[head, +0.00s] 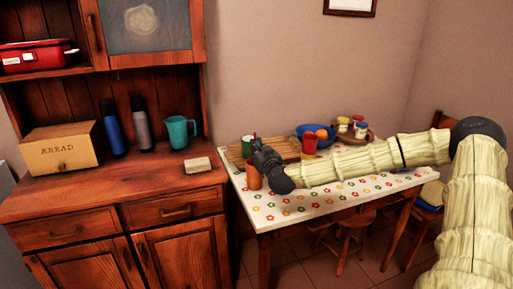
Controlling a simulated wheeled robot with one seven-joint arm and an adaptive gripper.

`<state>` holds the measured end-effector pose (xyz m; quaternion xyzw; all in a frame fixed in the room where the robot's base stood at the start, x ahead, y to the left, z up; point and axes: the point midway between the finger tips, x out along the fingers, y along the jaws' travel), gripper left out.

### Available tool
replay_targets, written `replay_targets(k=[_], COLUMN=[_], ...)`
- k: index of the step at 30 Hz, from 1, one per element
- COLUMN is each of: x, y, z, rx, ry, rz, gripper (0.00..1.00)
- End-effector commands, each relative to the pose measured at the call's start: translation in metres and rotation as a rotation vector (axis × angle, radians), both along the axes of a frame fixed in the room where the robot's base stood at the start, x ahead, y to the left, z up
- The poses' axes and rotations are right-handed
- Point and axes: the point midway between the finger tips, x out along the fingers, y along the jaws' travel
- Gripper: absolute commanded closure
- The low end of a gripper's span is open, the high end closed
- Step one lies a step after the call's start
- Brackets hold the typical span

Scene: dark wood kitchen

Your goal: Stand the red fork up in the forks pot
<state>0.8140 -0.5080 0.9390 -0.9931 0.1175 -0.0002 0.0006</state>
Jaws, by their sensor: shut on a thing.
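My gripper (262,156) is over the left end of the flowered table, seen small and dark. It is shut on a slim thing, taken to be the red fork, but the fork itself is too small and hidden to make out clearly. An orange-brown pot (254,179) stands upright at the table's left edge, just below and beside my gripper in the picture. A green pot or mug (247,147) shows partly behind the gripper. A red pot (309,147) with a yellowish part stands farther right. No label is readable, so I cannot tell which is the forks pot.
The table (320,196) also bears a slatted wooden rack (289,149), a blue bowl (304,130) with fruit, and a round wooden tray (369,138) with small jars. The table's front is clear. A dark wood dresser (120,195) stands at left; stools (350,228) stand below.

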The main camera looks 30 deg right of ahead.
Motion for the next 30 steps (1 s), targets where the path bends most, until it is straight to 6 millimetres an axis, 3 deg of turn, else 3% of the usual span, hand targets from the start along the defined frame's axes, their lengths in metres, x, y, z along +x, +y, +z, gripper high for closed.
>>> replay_targets(k=[8,9,12,23,30], x=[0.0,0.0,0.0,-0.002,-0.024], y=[0.0,0.0,0.0,0.0,0.005], z=[-0.001,-0.001,0.0,0.0,0.0], rx=[0.0,0.0,0.0,0.0,0.002], ry=[0.0,0.0,0.0,0.0,-0.001], rz=[0.0,0.0,0.0,-0.001,0.0], gripper=[1.0,0.86,0.68,0.68,0.68])
